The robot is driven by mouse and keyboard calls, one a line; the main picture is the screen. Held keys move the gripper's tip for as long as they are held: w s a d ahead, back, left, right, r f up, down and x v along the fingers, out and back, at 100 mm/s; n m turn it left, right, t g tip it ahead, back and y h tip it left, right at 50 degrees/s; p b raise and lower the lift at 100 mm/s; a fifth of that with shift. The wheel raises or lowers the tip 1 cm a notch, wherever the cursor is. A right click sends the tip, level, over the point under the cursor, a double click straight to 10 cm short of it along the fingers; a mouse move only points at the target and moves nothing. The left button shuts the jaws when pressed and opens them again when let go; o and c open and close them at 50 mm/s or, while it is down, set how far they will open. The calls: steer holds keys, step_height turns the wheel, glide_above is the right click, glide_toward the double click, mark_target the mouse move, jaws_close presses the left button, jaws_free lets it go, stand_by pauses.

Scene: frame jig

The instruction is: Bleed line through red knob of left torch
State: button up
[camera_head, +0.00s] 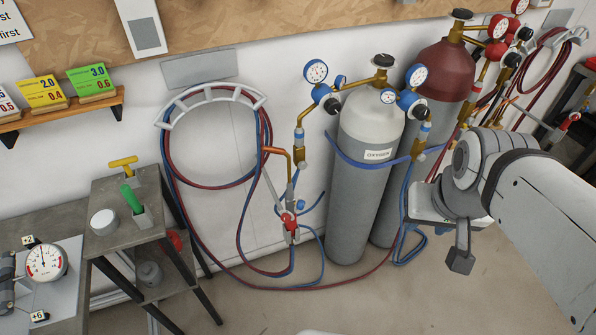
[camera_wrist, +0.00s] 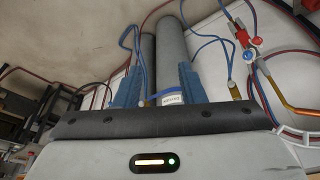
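The left torch (camera_head: 291,196) hangs upright by the wall, left of the grey oxygen cylinder (camera_head: 367,185), in the head view. Its red knob (camera_head: 288,220) is low on the torch body, with a small blue knob (camera_head: 301,205) beside it. In the wrist view the scene is upside down, and the red knob (camera_wrist: 243,37) and blue knob (camera_wrist: 247,56) show at upper right. My gripper (camera_wrist: 160,70) is open and empty, its two blue fingers apart. In the head view it is right of the torch, in front of the cylinders, well away from the knob.
A dark red cylinder (camera_head: 446,70) stands behind the oxygen cylinder. Red and blue hoses (camera_head: 172,180) loop from a wall holder (camera_head: 212,94) down to the floor. A grey side table (camera_head: 125,235) stands at left. Another torch (camera_head: 570,120) hangs at far right.

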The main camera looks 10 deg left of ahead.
steer(key=shift+o, duration=0.7)
steer(key=shift+f, duration=0.15)
steer(key=shift+o, duration=0.2)
step_height(320, 180, down, 10)
steer(key=a+n+g+h+b, duration=0.1)
steer(key=n+h+b, duration=0.2)
steer(key=n+b, duration=0.4)
steer(key=shift+w+a+f+g+b, duration=0.25)
steer(key=shift+a+g+b, duration=0.15)
steer(key=shift+b, duration=0.55)
steer(key=n+t+h+b, duration=0.1)
steer(key=n+t+b, duration=1.5)
steer(key=n+b, duration=0.85)
glide_toward(284, 219)
steer(key=w+n+p, duration=0.2)
steer(key=x, duration=0.3)
steer(key=b+x, duration=0.1)
steer(key=x, duration=0.3)
steer(key=shift+w+d+f, duration=0.15)
steer(key=shift+d, duration=0.15)
steer(key=shift+c, duration=0.4)
